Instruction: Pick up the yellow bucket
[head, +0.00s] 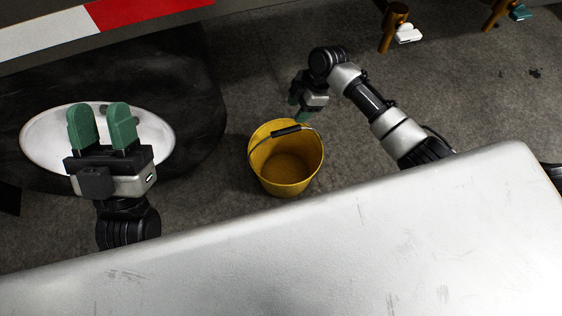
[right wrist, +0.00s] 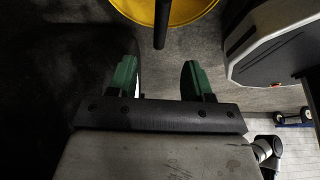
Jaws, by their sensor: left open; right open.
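The yellow bucket (head: 287,177) stands upright on the dark ground in the middle of the head view. Its dark handle grip (head: 286,131) shows over the far part of its opening. My right gripper (head: 298,112) is open beside the bucket's far rim, pointing down; its fingers are partly hidden in the head view. In the right wrist view the bucket (right wrist: 186,10) shows only in part at the top edge, with the dark handle grip (right wrist: 161,22) beyond the open, empty fingers. My left gripper (head: 100,112) is open and empty at the left, away from the bucket.
A large black wheel (head: 195,105) with a white hub (head: 45,140) is at the left, behind my left gripper. A red and white striped edge (head: 140,12) runs above it. Brown posts (head: 393,28) stand at the top right. The ground right of the bucket is bare.

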